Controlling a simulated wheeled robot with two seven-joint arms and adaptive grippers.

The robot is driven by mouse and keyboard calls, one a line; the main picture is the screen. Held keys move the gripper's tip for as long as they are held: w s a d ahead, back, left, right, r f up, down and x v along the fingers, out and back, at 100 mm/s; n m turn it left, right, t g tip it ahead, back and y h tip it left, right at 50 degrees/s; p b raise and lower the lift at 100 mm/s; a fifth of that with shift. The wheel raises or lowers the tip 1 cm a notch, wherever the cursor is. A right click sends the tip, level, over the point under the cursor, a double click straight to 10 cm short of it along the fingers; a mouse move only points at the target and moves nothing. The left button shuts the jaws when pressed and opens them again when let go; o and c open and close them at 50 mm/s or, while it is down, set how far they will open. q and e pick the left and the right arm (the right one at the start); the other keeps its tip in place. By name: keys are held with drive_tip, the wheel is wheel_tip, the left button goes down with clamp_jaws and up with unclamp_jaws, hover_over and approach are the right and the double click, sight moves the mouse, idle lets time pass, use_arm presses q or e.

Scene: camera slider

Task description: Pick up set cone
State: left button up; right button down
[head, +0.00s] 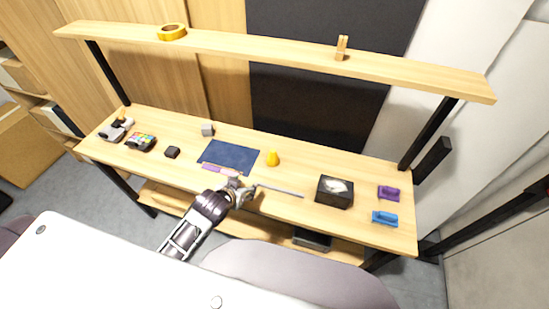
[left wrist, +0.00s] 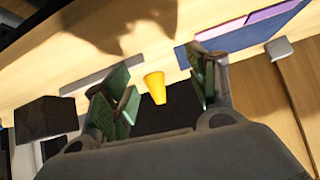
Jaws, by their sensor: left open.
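The set cone (head: 272,158) is a small yellow cone standing on the wooden table, just right of the dark blue mat (head: 229,155). My left gripper (head: 240,191) is nearer the front edge, left of and in front of the cone, and apart from it. In the left wrist view the yellow cone (left wrist: 155,88) shows between the two spread green-padded fingers of the left gripper (left wrist: 158,98). The fingers are open and hold nothing. My right gripper is not in view.
A thin grey bar (head: 282,191) lies right of the gripper. A purple-and-pink strip (head: 222,170) lies at the mat's front edge. A black tissue box (head: 334,192) and purple and blue trays (head: 385,218) are at right. A shelf (head: 270,50) spans above the table.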

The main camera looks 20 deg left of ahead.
sight(272, 152)
use_arm(q)
drive_tip(key=w+t, duration=0.1)
drive_tip(key=w+r+t, duration=0.1)
drive_tip(key=w+r+h, duration=0.1)
drive_tip(key=w, duration=0.1)
drive_tip(key=shift+d+r+m+t, duration=0.15)
drive_tip(key=shift+d+m+t, duration=0.15)
drive_tip(key=shift+d+t, duration=0.1)
drive_tip(key=shift+w+d+r+m+t+h, duration=0.25)
drive_tip(key=shift+w+r+t+h, duration=0.1)
drive_tip(key=shift+w+t+h, duration=0.2)
drive_tip(key=shift+w+d+r+m+t+h, duration=0.15)
drive_tip(key=shift+w+d+r+t+h, duration=0.15)
drive_tip(key=shift+w+t+h, duration=0.2)
drive_tip(key=shift+x, duration=4.15)
drive_tip(key=shift+w, duration=0.1)
drive_tip(key=shift+d+p+x, duration=0.25)
drive_tip(key=shift+p+x, duration=0.25)
drive_tip(key=shift+x, duration=2)
